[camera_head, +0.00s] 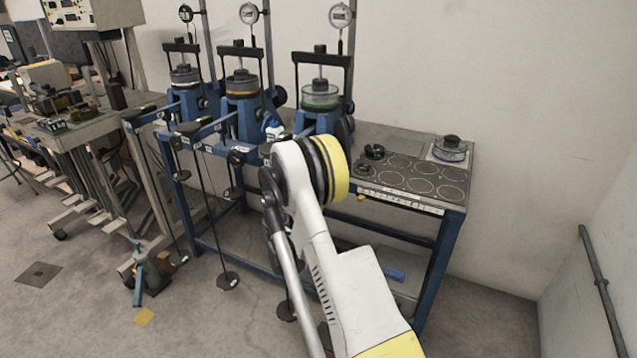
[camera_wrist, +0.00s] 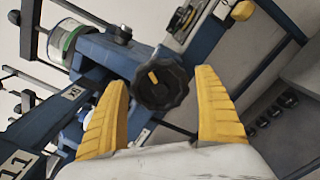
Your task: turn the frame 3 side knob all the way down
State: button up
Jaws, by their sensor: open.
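The frame 3 side knob (camera_wrist: 160,82) is a black lobed knob with a yellow mark at its centre, on the side of a blue frame in the wrist view. My gripper (camera_wrist: 162,78) has its two yellow fingers apart, one at each side of the knob's outline. I cannot tell how deep the fingers reach around it, and no contact shows. In the head view, the third blue frame (camera_head: 309,122) is the rightmost one, with a clear container and a dial gauge above. A dark part of its knob (camera_head: 345,128) shows behind my arm; my fingers are hidden there.
Two similar blue frames (camera_head: 242,118) stand to the left, with lever arms and hanging rods. A bench top with marked circles (camera_head: 411,179) lies to the right, holding a small black-topped device (camera_head: 451,147). A wall pipe (camera_head: 601,285) is far right.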

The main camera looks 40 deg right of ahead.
jog(key=v, duration=0.6)
dwell(0.3)
